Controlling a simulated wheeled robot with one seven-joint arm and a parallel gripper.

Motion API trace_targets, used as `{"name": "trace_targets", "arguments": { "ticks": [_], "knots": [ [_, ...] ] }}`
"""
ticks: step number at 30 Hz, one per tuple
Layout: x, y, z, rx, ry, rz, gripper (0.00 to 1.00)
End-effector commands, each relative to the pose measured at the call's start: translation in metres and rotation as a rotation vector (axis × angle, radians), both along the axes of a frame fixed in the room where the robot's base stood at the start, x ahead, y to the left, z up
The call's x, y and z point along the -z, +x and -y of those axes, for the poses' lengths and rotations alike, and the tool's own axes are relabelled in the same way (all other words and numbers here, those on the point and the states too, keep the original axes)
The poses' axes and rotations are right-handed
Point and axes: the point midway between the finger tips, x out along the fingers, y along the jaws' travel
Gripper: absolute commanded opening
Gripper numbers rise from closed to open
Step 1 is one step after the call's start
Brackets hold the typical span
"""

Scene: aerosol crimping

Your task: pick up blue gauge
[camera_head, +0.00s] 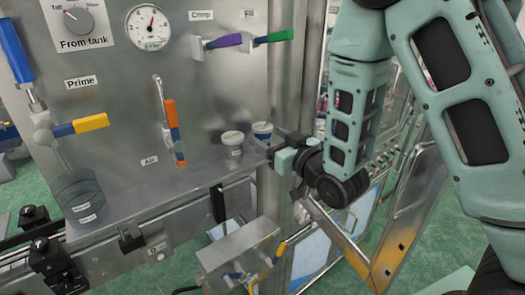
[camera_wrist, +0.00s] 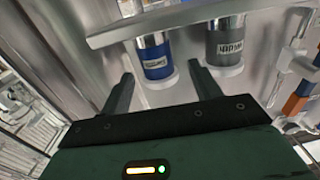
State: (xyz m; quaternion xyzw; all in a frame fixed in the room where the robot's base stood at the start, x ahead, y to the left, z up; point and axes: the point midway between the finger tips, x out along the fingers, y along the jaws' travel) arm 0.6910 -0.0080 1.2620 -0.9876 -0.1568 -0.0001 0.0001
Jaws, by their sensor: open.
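The blue gauge (camera_head: 262,128) is a small cylinder with a blue body and a white top, standing on the steel ledge (camera_head: 170,190) near its right end. My gripper (camera_head: 270,148) is just right of it in the head view, with its jaws toward it. In the wrist view, the blue gauge (camera_wrist: 156,60) shows between and beyond the two open fingers of my gripper (camera_wrist: 161,73). No contact is visible there. A grey gauge (camera_head: 232,143) stands left of the blue one. It also shows in the wrist view (camera_wrist: 225,46), beyond the right finger.
A metal post (camera_head: 290,75) stands close behind my gripper. An open framed door (camera_head: 405,215) is at right.

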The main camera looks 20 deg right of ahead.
Motion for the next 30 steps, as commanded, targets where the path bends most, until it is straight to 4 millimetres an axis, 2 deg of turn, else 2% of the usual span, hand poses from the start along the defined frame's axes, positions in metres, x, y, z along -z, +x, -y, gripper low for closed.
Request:
{"name": "trace_targets", "arguments": {
  "ticks": [3, 5, 9, 17, 18, 23, 24, 30],
  "knots": [
    [0.005, 0.016, -0.003, 0.0, 0.0, 0.002, 0.63],
    [-0.001, 0.023, -0.005, 0.0, -0.001, -0.001, 0.63],
    [0.0, 0.034, -0.008, 0.001, -0.001, -0.001, 0.63],
    [0.002, 0.036, -0.009, 0.001, 0.0, -0.001, 0.63],
    [0.002, 0.036, -0.009, 0.001, 0.0, -0.001, 0.57],
    [0.002, 0.036, -0.009, 0.001, 0.0, 0.0, 0.13],
    [0.002, 0.036, -0.009, 0.001, 0.0, 0.0, 0.1],
    [0.002, 0.036, -0.009, 0.001, 0.0, 0.001, 0.1]
  ]
}}
